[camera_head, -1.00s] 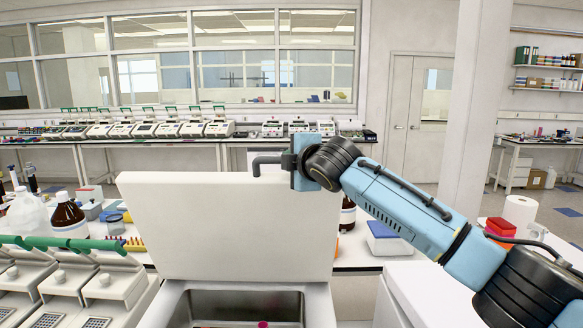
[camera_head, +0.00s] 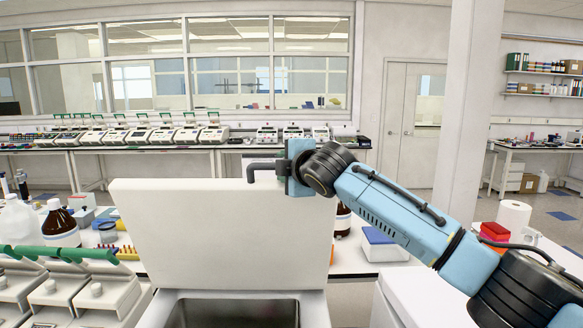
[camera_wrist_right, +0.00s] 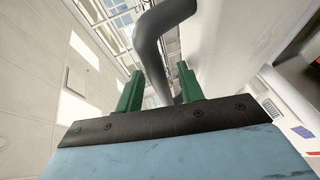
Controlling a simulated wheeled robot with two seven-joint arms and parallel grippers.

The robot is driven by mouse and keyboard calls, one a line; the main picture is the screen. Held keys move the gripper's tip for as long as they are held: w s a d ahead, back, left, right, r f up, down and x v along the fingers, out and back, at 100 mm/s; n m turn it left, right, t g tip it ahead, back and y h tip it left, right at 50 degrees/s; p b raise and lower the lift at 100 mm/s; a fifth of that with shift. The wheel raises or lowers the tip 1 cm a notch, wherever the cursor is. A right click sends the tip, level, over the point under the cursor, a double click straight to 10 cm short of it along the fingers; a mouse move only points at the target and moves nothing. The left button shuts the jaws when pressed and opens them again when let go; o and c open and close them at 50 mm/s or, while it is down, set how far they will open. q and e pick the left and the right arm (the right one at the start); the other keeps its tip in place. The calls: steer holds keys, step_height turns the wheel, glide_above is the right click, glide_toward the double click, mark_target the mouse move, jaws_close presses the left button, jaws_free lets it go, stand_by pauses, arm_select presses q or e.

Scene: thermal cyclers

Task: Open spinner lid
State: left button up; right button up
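The spinner lid (camera_head: 215,235) is a white panel standing nearly upright on the spinner, raised above its opening. The spinner's grey metal basin (camera_head: 225,310) shows below it at the bottom edge. A dark bent handle (camera_head: 258,164) is at the lid's upper right edge. My right gripper (camera_head: 285,168) is at this handle; its fingers are hard to make out there. In the right wrist view, the two green fingers (camera_wrist_right: 160,80) stand apart, with the grey handle bar (camera_wrist_right: 150,45) running between them. Gaps show beside the bar, with no firm clamp visible. My left gripper is out of view.
Several machines with green handles (camera_head: 60,252) stand close at the left. A brown bottle (camera_head: 60,227) and a clear jug (camera_head: 18,222) are behind them. A blue-lidded box (camera_head: 382,243) and a paper roll (camera_head: 512,217) stand to the right.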

steer(key=b+v, duration=0.4)
steer(key=v, duration=0.9)
steer(key=shift+s+r, duration=0.1)
steer(key=shift+r, duration=0.05)
